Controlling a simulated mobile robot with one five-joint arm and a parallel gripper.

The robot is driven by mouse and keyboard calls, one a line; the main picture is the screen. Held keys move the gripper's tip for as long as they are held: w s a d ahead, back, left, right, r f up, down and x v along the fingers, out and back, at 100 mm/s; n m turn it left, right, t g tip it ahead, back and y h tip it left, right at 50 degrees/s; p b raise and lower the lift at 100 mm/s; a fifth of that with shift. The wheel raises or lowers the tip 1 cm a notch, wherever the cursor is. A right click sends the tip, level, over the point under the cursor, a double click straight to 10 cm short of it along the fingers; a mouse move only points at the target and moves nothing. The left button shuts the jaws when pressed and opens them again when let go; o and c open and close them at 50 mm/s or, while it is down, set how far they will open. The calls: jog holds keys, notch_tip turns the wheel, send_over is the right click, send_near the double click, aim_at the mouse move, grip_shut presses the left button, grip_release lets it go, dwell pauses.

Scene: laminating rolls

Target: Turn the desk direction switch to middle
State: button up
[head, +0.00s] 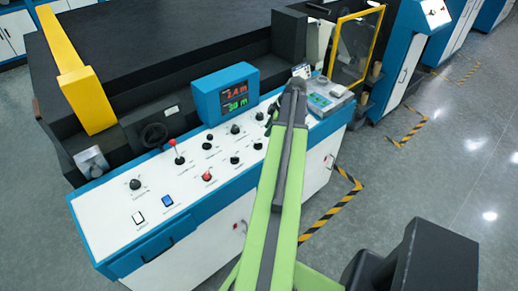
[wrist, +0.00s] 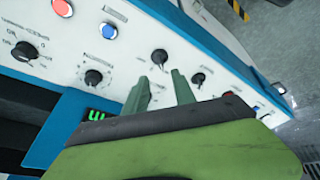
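The desk is a white control panel (head: 120,215) with several black rotary switches. Their labels are too small to read, so I cannot tell by name which is the direction switch. In the wrist view, one black switch (wrist: 160,57) lies just beyond the gap between my gripper's fingertips (wrist: 159,77). My gripper is open, its two green fingers apart, and holds nothing. The fingers appear close to the panel; I see no clear contact. The switch's pointer direction is hard to make out. In the head view my arm hides my gripper and part of the panel.
Other black switches stand beside it, one on the left (wrist: 93,77) and one on the right (wrist: 198,78). A blue display box (head: 225,94) rises behind the panel. Floor to the right is open.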

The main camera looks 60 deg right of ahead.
aim_at(260, 144)
jog(key=b+x, duration=0.7)
jog(key=x, duration=0.2)
jog(key=shift+s+f, duration=0.1)
jog(key=shift+f, duration=0.1)
jog(key=shift+w+f+b, duration=0.3)
jog(key=shift+f+b, duration=0.05)
jog(key=shift+f, duration=0.05)
jog(key=shift+a, duration=0.1)
jog(key=shift+r, duration=0.1)
grip_shut()
jog(key=shift+s, duration=0.1)
